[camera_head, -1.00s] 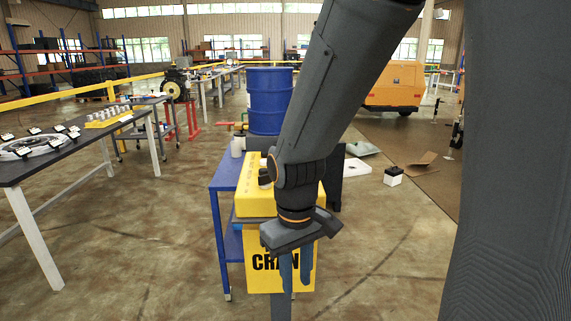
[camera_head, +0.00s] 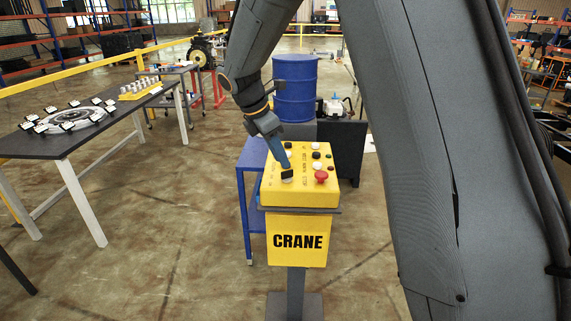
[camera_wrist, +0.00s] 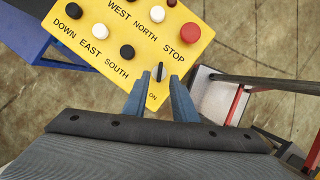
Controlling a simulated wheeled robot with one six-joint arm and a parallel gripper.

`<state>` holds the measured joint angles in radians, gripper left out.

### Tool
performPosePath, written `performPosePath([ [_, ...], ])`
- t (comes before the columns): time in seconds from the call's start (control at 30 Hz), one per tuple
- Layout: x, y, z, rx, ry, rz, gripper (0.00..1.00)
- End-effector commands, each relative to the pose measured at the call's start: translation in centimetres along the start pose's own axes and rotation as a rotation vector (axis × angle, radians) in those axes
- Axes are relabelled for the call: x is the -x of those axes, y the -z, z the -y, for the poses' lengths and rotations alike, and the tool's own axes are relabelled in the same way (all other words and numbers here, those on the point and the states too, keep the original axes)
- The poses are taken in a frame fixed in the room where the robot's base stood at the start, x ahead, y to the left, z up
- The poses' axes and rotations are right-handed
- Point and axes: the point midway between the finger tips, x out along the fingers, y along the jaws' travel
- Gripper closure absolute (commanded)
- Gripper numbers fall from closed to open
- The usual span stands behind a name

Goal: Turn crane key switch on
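The yellow crane control box (camera_head: 315,192) stands on a post with CRANE on its front. Its black key switch (camera_head: 287,175) is at the near left corner of the top face. In the wrist view the key switch (camera_wrist: 160,72) shows as a dark knob with a pale upright bar, near the word ON. My gripper (camera_wrist: 160,80) is open, with its blue fingertips to the left and right of the switch. In the head view my gripper (camera_head: 284,164) is just above and behind the switch; whether the fingers touch it I cannot tell.
A red STOP button (camera_wrist: 191,33) and several black and white buttons share the box top. A blue cart (camera_head: 250,180) and a blue barrel (camera_head: 295,88) stand behind the box. A dark table (camera_head: 85,128) is at left.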

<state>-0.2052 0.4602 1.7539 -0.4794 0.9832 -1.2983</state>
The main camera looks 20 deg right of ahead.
Motion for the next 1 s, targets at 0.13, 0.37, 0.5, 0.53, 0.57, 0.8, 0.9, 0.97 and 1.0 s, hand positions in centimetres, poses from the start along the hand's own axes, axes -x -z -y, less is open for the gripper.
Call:
performPosePath([
  [0.13, -2.3, -0.1, 0.1, -0.002, 0.002, -0.001, 0.75],
  [0.37, -4.4, 0.0, 0.1, -0.003, 0.001, -0.002, 0.75],
  [0.5, -4.7, 0.0, 0.0, -0.003, -0.001, -0.002, 0.75],
  [0.53, -4.7, 0.0, 0.0, -0.003, -0.001, -0.002, 0.75],
  [0.57, -4.7, 0.0, 0.0, -0.004, -0.001, -0.002, 0.75],
  [0.8, -4.7, 0.0, 0.0, -0.004, -0.001, -0.002, 0.97],
  [0.9, -4.7, 0.0, 0.0, -0.004, -0.001, -0.002, 1.0],
  [0.97, -4.7, 0.0, 0.0, -0.004, -0.001, -0.002, 1.0],
  [1.0, -4.7, 0.0, 0.0, -0.005, -0.001, -0.002, 1.0],
])
